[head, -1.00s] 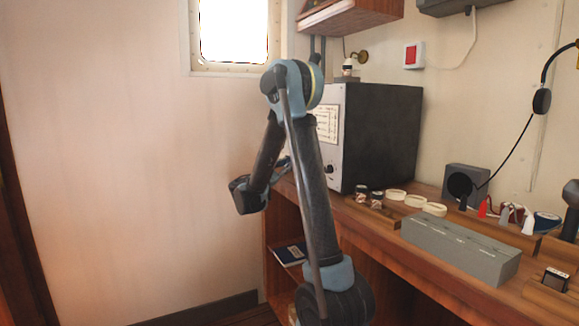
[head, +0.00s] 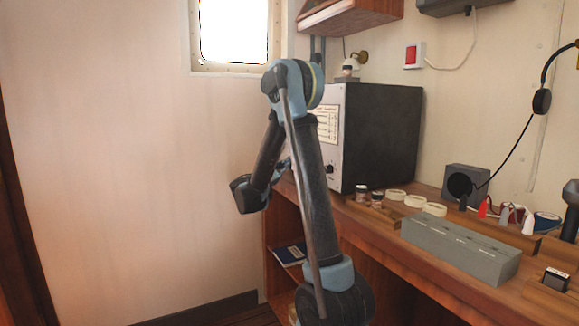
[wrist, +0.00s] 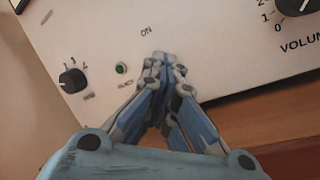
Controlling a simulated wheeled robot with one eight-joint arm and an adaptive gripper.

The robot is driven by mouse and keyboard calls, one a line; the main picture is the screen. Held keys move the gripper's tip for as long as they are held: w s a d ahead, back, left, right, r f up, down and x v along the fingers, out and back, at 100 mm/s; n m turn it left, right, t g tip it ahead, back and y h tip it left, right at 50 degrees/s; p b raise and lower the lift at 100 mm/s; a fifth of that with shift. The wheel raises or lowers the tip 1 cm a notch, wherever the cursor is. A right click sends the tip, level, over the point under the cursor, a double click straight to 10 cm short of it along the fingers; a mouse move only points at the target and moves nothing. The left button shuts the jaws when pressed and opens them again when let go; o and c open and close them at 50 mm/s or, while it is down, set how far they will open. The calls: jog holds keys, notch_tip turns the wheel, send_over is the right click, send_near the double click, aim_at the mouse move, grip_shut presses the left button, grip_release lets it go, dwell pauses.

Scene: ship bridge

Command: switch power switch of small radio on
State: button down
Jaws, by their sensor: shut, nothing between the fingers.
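The small radio (head: 378,135) is a dark box with a white front panel, standing on the wooden desk. In the wrist view its white panel (wrist: 225,40) fills the upper part, tilted. An "ON" label shows just above my gripper (wrist: 163,62), and a small green lamp (wrist: 121,69) is to its left. My gripper is shut and empty, its fingertips at or very close to the panel just below the label. I cannot make out the power switch; the fingers may hide it. In the head view my arm mostly hides the gripper.
A selector knob (wrist: 72,80) is left of the lamp, and a volume knob (wrist: 297,4) is at the upper right. On the desk, right of the radio, are a long grey box (head: 460,250), round lids and a small speaker (head: 466,180). The left wall side is clear.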

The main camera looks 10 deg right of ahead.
jog(key=shift+r, duration=0.1)
jog(key=g+y, duration=0.1)
jog(key=r+y, duration=0.1)
jog(key=y, duration=0.1)
jog(key=shift+a+r+m+g, duration=0.1)
jog(key=shift+a+m+g, duration=0.1)
jog(key=shift+m+g, duration=0.2)
jog(key=shift+r+m+g+y, duration=0.15)
jog(key=shift+r+g+y, duration=0.2)
jog(key=shift+y, duration=0.35)
jog(key=shift+r+m+g+y, duration=0.15)
jog(key=shift+g+y, duration=0.3)
jog(key=shift+y, duration=0.25)
jog(key=c, duration=2.3)
grip_release()
jog(key=shift+o, duration=1.3)
jog(key=v, duration=1.1)
jog(key=shift+s+a, duration=0.15)
jog(key=shift+a, duration=0.2)
